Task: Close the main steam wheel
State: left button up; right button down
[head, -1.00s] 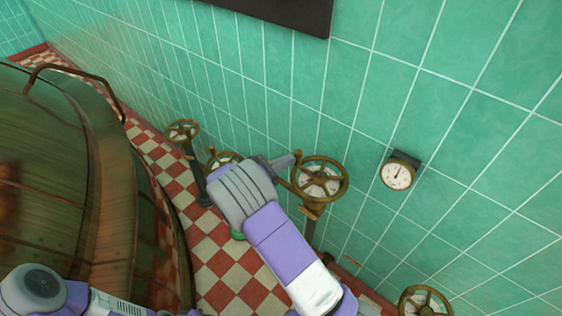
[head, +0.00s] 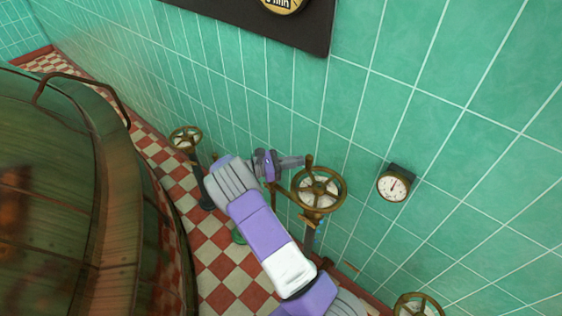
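A brass spoked hand wheel (head: 333,174) with an upright knob on its rim stands on a post by the tiled wall. No label shows which wheel is the main steam wheel; my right gripper is nearest this one. My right gripper (head: 290,162) is just left of the wheel, its grey finger pointing right toward the knob. The finger's end appears close to the knob; contact cannot be told. The gap between the fingers is not clear. My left gripper is out of view.
A second wheel (head: 185,138) stands farther back at left, and another wheel (head: 418,305) is at the bottom right edge. A dial gauge (head: 393,186) hangs on the wall. A large copper kettle (head: 80,200) fills the left. Checkered floor (head: 222,262) lies between.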

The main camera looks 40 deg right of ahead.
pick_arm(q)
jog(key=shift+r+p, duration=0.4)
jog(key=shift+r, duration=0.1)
pick_arm(e)
jog(key=shift+d, duration=0.8)
jog(key=shift+d, duration=0.1)
jog(key=shift+w, duration=0.1)
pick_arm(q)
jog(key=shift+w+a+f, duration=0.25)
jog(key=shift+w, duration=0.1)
pick_arm(e)
jog(key=w+a, duration=0.9)
jog(key=w, duration=0.1)
jog(key=shift+w+a, duration=0.2)
jog(key=shift+a, duration=0.2)
